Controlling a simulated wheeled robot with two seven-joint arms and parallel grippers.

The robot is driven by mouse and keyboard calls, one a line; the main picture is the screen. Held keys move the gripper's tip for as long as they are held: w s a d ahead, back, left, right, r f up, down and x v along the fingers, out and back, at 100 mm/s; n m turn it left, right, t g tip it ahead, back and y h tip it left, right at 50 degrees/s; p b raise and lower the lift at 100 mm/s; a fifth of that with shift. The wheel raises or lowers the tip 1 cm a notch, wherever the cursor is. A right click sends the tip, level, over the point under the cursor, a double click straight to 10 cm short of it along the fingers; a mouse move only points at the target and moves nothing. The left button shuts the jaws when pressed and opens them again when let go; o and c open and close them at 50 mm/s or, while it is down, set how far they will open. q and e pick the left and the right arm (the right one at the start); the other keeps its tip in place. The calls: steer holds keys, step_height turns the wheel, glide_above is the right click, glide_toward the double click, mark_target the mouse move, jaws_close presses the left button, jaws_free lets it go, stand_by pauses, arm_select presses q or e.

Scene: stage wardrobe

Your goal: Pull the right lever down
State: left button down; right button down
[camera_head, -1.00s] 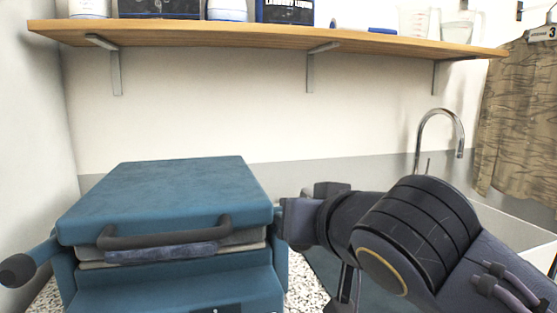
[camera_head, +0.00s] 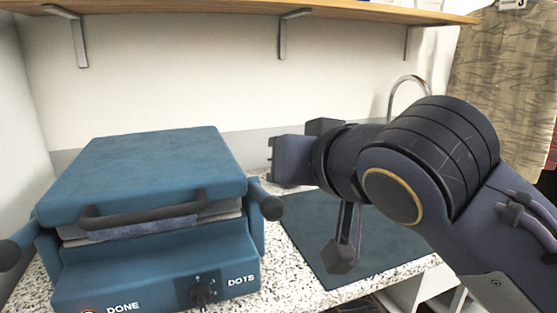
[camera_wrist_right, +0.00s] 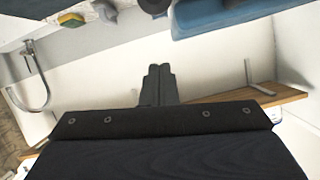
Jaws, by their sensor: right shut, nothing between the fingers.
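A blue press (camera_head: 150,170) with a flat lid stands on the counter at left in the head view. Its right lever (camera_head: 266,205) is a blue arm with a dark round knob, on the press's right side. The knob also shows at the top of the wrist view (camera_wrist_right: 155,5), near the blue press (camera_wrist_right: 235,14). My right gripper (camera_head: 270,160) is just above and slightly right of the lever in the head picture. Its fingers are together and empty in the wrist view (camera_wrist_right: 158,85), apart from the knob. My left gripper is out of view.
A matching left lever knob (camera_head: 8,252) is at the picture's left edge. The press front has a dial (camera_head: 203,291) and a dark lid handle (camera_head: 140,214). A dark mat (camera_head: 310,240) lies right of the press. A wooden shelf (camera_head: 240,8) runs above; a tap (camera_head: 408,82) stands behind my arm.

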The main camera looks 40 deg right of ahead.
steer(key=v, duration=0.5)
steer(key=shift+r+p, duration=0.15)
steer(key=shift+p, duration=0.15)
